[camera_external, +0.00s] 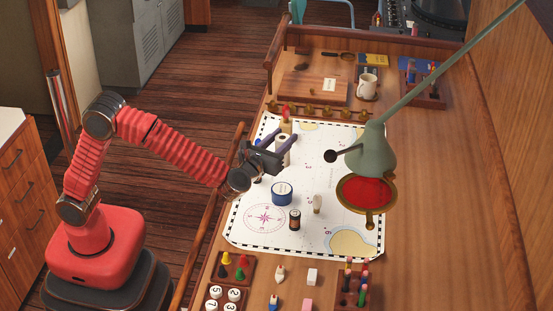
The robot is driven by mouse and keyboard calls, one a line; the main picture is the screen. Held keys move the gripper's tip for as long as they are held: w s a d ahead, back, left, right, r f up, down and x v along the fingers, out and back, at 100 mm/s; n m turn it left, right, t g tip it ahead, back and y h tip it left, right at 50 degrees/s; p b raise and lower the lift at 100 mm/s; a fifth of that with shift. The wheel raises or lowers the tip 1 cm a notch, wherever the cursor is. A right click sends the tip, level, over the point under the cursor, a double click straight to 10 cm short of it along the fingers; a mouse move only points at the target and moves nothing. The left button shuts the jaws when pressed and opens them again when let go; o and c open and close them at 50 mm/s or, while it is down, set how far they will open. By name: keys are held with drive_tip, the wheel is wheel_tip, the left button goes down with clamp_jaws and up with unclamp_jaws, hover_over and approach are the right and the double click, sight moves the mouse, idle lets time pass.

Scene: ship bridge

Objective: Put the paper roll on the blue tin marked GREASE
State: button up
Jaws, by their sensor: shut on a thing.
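The paper roll (283,157) is a white upright cylinder near the left edge of the chart. I cannot tell whether the roll's lower end touches the chart. The blue tin (282,196) is a short, wide round tin with a pale label, too small to read. It stands on the chart, nearer the camera than the roll, and apart from it. Its top looks clear.
A dark jar (295,220) and a small pale piece (317,204) stand near the tin. A red and yellow object (286,123) is behind the roll. A green lamp (371,158) hangs over the chart's right side. Small pieces line the front.

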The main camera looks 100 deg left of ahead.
drive_tip(key=shift+f, duration=0.2)
drive_tip(key=shift+f, duration=3)
drive_tip(key=shift+f, duration=0.15)
drive_tip(key=shift+f, duration=1.75)
drive_tip(key=o, duration=1.2)
drive_tip(key=shift+f, duration=0.1)
drive_tip(key=shift+d, duration=0.1)
